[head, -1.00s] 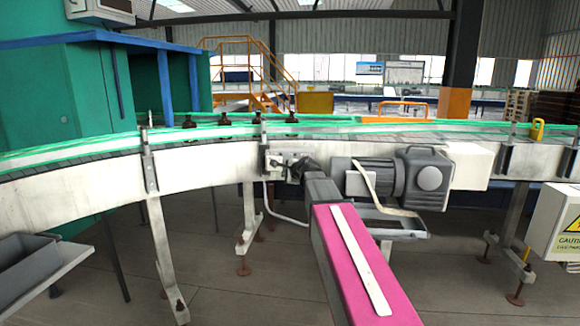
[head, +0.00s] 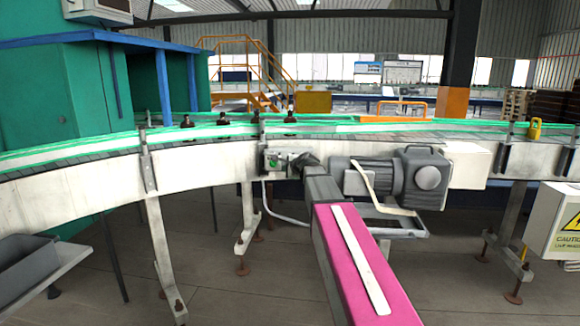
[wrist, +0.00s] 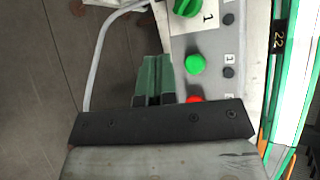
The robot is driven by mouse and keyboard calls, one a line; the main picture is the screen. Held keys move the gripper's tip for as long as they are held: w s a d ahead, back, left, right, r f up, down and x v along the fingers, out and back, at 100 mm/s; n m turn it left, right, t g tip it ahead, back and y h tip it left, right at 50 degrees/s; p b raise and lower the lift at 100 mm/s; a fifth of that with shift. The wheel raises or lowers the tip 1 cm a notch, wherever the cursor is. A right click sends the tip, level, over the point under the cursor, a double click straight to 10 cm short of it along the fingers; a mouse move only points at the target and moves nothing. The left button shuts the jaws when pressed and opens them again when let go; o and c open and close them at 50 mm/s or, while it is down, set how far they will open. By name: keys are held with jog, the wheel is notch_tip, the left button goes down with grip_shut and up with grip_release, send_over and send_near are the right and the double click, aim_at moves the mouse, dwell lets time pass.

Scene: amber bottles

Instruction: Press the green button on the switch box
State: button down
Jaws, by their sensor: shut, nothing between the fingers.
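The switch box (head: 275,162) is a pale grey panel on the side of the conveyor in the head view, partly behind my gripper. In the wrist view the switch box (wrist: 230,45) carries a round green button (wrist: 195,64), a red button (wrist: 194,99) partly hidden by the gripper mount, and a green rotary knob (wrist: 187,7). My gripper (wrist: 157,60) is shut and empty, its green fingers together just left of the green button in that view. I cannot tell the gap in depth. In the head view my gripper (head: 304,161) is at the box's right side.
A grey motor (head: 400,175) stands just right of the box. Several amber bottles (head: 187,121) stand on the conveyor (head: 200,165) behind and above the box. A grey cable (wrist: 100,50) runs beside the box. A warning-labelled white cabinet (head: 548,215) is at far right.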

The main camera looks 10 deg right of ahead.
jog(key=shift+w+d, duration=0.2)
jog(key=shift+w, duration=0.5)
jog(key=shift+w+d, duration=0.25)
jog(key=shift+w, duration=0.4)
jog(key=shift+w+d, duration=0.2)
jog(key=shift+w, duration=0.5)
jog(key=shift+w, duration=0.15)
dwell(0.3)
jog(key=shift+w+d, duration=0.1)
jog(key=shift+w, duration=0.15)
jog(key=shift+w+d, duration=0.15)
jog(key=shift+w, duration=0.3)
dwell(0.8)
jog(key=shift+s, duration=0.15)
jog(key=shift+s+a, duration=0.25)
jog(key=shift+s, duration=0.45)
jog(key=s, duration=0.1)
jog(key=s+a, duration=0.1)
jog(key=s, duration=0.2)
jog(key=shift+s+a, duration=0.3)
jog(key=shift+s, duration=0.1)
